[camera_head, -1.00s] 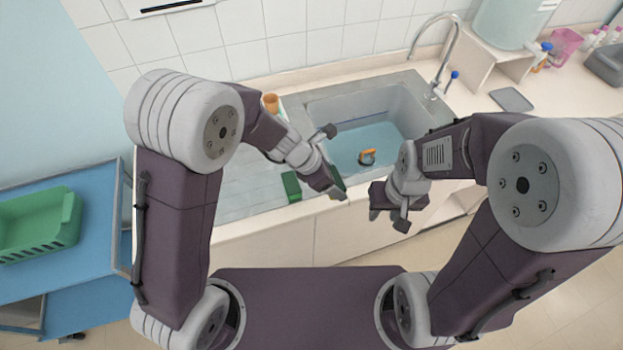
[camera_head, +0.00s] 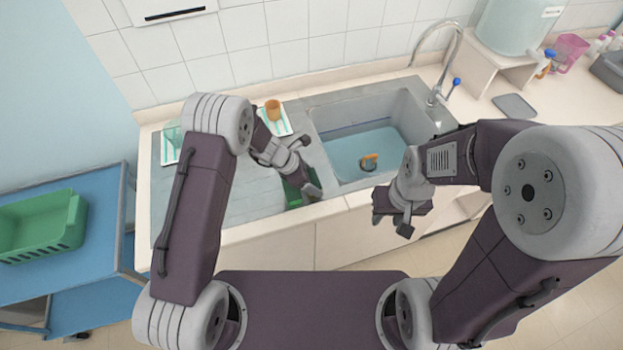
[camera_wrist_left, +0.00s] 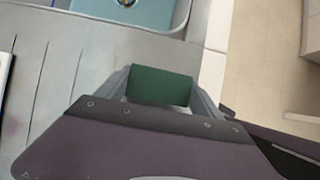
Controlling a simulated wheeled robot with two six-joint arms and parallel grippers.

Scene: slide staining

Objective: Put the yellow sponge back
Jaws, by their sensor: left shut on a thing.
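My left gripper (camera_head: 312,192) is low over the front right part of the drainboard, left of the sink. It is shut on a block with a dark green face (camera_wrist_left: 160,86), seen between the fingers in the left wrist view. No yellow side of it shows, so I cannot tell for sure that it is the yellow sponge.
The sink (camera_head: 362,145) holds blue water and an orange item (camera_head: 369,161). A faucet (camera_head: 447,60) rises behind the sink.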

